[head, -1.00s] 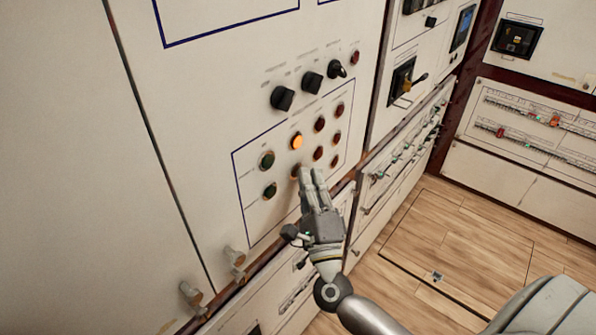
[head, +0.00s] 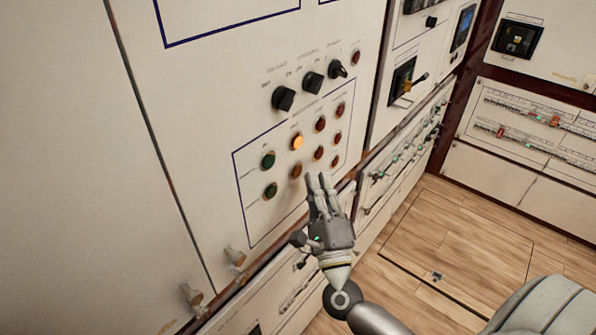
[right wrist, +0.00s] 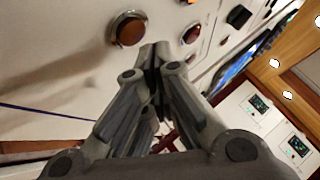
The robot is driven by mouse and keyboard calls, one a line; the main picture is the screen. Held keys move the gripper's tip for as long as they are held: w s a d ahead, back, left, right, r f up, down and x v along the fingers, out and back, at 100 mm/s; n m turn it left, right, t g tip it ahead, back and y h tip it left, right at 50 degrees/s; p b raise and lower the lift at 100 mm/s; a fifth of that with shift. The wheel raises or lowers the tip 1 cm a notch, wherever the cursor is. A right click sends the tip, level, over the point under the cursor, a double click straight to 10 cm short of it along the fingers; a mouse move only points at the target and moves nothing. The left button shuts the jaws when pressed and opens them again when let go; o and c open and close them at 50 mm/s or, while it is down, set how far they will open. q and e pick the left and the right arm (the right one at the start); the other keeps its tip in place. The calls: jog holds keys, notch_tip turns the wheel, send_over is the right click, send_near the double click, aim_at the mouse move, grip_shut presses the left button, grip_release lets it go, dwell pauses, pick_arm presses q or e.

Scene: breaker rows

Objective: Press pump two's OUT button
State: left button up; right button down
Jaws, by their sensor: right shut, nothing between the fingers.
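A blue-outlined block of round buttons and lamps sits on the white panel (head: 222,170). At its left are an upper green button (head: 268,159) and a lower green button (head: 270,190). Next to them are a brightly lit orange one (head: 297,142) and, below it, a dull amber one (head: 296,170). The labels are too small to read, so I cannot tell which is pump two's OUT. My right gripper (head: 320,177) is shut and empty, below and right of the dull amber one. In the right wrist view, an amber button (right wrist: 128,30) lies beyond and left of the fingertips. My left gripper is not in view.
Several red lamps (head: 320,124) fill the block's right side. Black rotary knobs (head: 283,98) stand out above it. Two metal latches (head: 235,257) project at lower left. Breaker rows (head: 400,150) line the cabinet to the right. The wooden floor (head: 460,240) is clear.

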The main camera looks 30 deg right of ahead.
jog(key=s, duration=0.1)
jog(key=s+d, duration=0.1)
jog(key=s, duration=0.2)
jog(key=shift+s+d, duration=0.15)
jog(key=shift+d, duration=0.25)
dwell(0.5)
